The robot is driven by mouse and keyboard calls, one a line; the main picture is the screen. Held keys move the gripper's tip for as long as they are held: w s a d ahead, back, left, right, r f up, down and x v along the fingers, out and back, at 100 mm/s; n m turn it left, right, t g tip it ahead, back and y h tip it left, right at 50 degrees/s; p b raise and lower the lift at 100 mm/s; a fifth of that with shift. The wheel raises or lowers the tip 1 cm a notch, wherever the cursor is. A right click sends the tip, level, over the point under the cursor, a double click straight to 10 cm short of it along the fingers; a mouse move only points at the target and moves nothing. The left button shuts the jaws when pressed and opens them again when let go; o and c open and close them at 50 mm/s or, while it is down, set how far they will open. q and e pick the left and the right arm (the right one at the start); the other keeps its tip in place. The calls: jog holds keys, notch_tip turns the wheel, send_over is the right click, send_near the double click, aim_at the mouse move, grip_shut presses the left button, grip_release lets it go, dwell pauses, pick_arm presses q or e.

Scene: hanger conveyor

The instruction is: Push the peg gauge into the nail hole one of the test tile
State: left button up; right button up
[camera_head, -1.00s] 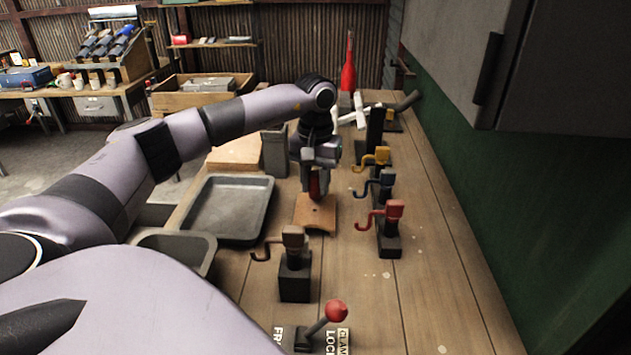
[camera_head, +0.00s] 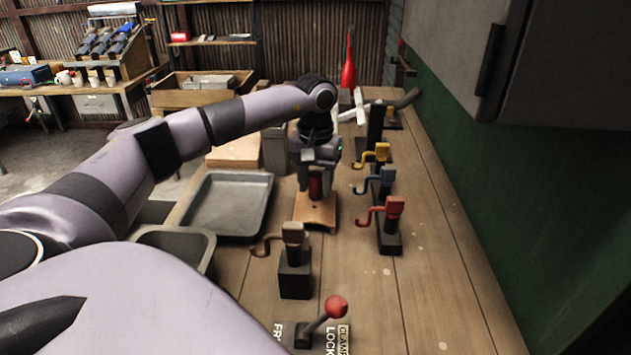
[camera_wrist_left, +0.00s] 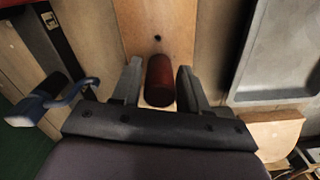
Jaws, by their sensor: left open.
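The peg gauge (camera_head: 316,186), a dark red cylinder, stands upright on the test tile (camera_head: 323,219), an orange-brown wooden plate on the bench. My left gripper (camera_head: 316,184) points down over the tile and is open, with a finger on each side of the peg. In the left wrist view the peg (camera_wrist_left: 160,80) sits between the spread fingers (camera_wrist_left: 159,86), with gaps on both sides. A small dark hole (camera_wrist_left: 157,38) shows in the tile (camera_wrist_left: 172,22) beyond the peg. The peg's lower end is hidden, so I cannot tell how deep it sits. My right gripper is not in view.
Yellow, blue and red hooks (camera_head: 393,207) on black blocks stand right of the tile. A grey tray (camera_head: 230,205) lies left, with a red-knobbed lever (camera_head: 336,306) at the near edge. The right bench strip is clear.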

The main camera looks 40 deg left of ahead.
pick_arm(q)
jog(key=o, duration=0.6)
jog(key=shift+r, duration=0.1)
notch_tip(320, 180, up, 7)
jog(key=shift+b, duration=0.4)
jog(key=shift+s, duration=0.1)
